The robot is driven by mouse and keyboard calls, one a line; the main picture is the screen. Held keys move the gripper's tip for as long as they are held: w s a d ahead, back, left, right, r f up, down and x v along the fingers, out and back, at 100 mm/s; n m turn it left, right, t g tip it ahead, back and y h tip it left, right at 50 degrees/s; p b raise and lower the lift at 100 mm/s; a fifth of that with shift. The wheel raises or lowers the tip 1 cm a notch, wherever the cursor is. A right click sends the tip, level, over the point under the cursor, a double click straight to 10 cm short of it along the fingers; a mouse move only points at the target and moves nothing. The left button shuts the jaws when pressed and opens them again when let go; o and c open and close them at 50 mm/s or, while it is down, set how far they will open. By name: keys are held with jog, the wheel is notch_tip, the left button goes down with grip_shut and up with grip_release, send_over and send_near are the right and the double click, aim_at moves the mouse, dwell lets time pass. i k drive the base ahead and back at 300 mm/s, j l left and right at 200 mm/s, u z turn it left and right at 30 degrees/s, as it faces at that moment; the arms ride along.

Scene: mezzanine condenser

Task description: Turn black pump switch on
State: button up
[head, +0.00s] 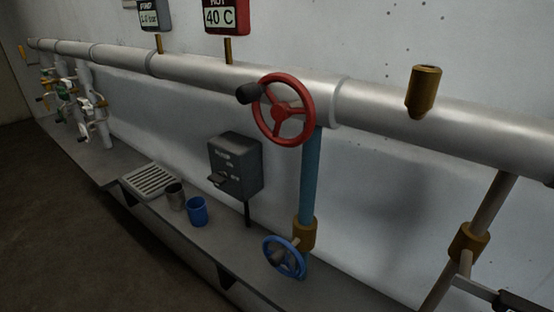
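The black pump switch (235,165) is a dark grey-black box below the large pipe, left of the red wheel. It has small pale lettering on its front. A small lever (217,180) sticks out from the lower left of its front face. The lettering is too small to read, and I cannot tell whether the lever is in the on or off position. I see no part that is clearly my gripper, and nothing touches the switch.
A red handwheel (285,109) and a blue valve wheel (285,257) are right of the switch. A blue cup (197,211), a metal cup (175,196) and a grate (150,181) are on the shelf (240,250). An unidentified grey-black piece (482,291) is lower right.

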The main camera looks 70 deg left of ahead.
aim_at(219, 178)
jog(key=u, duration=2.6)
